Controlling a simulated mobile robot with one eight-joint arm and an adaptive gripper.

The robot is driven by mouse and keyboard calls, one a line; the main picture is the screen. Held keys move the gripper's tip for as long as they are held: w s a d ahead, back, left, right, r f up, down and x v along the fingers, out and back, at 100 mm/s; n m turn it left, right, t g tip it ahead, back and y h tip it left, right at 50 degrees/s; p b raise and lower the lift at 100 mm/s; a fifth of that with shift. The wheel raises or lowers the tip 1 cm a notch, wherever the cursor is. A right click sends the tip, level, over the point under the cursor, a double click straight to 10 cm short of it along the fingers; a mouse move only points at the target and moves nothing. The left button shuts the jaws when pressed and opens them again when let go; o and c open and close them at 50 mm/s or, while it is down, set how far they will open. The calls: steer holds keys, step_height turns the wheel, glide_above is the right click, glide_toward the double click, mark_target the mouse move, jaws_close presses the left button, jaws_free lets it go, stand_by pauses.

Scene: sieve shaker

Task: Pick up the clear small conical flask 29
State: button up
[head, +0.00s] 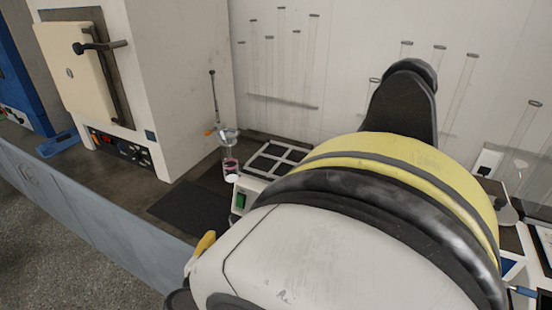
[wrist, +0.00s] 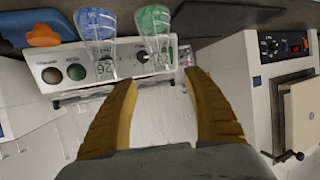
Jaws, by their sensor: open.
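In the picture the clear flask lies above and left of the left fingertip, and the green flask lies above the gap. In the head view my arm covers much of the bench, and a clear glass vessel with pink contents (head: 230,150) shows beside it.
A white control panel with round buttons (wrist: 112,62) lies just beyond my fingers. An orange knob-like part (wrist: 42,35) is at the upper left. A large cream-doored oven (head: 78,75) stands at the left in the head view. A dark mat (head: 188,210) is bare.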

steer(key=b+x, duration=0.2)
steer(key=x, duration=0.3)
steer(key=f+b+x, duration=0.1)
steer(key=b+x, duration=0.1)
steer(key=x, duration=0.3)
steer(key=shift+s, duration=0.25)
steer(key=shift+w, duration=0.25)
jaws_close()
